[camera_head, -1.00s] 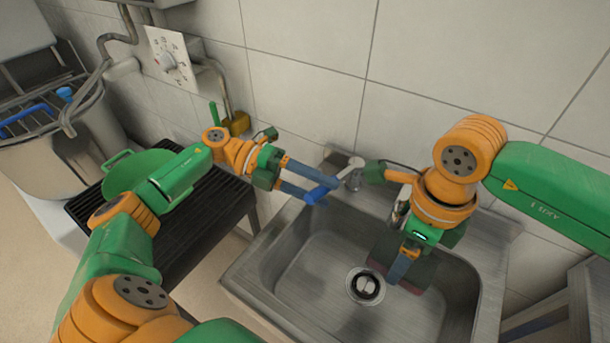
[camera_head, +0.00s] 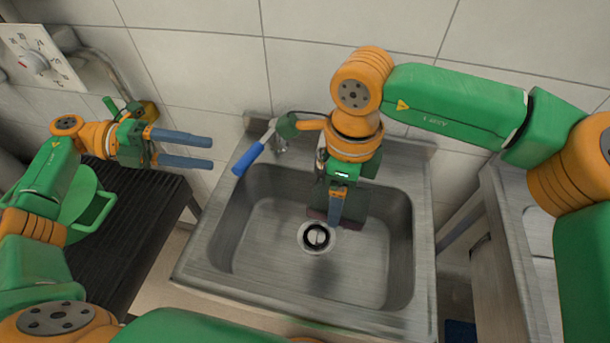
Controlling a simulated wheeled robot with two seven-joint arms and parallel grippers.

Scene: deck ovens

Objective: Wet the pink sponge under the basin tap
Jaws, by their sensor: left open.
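My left gripper (camera_head: 184,150) is open and empty, left of the basin tap (camera_head: 281,143) and apart from its blue-handled lever (camera_head: 250,158). My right gripper (camera_head: 336,208) points down into the steel basin (camera_head: 232,222), above and behind the drain. A dark reddish edge, which looks like the pink sponge (camera_head: 316,214), shows at its fingers and seems gripped. The finger in front and the gripper's shadow hide most of it. The tap's spout is largely hidden behind my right gripper, and I cannot make out any water.
A black slatted stand (camera_head: 124,222) with a green pan (camera_head: 80,205) is left of the basin. A dial panel (camera_head: 38,58) is on the tiled wall at far left. A steel table (camera_head: 492,245) stands close to the right.

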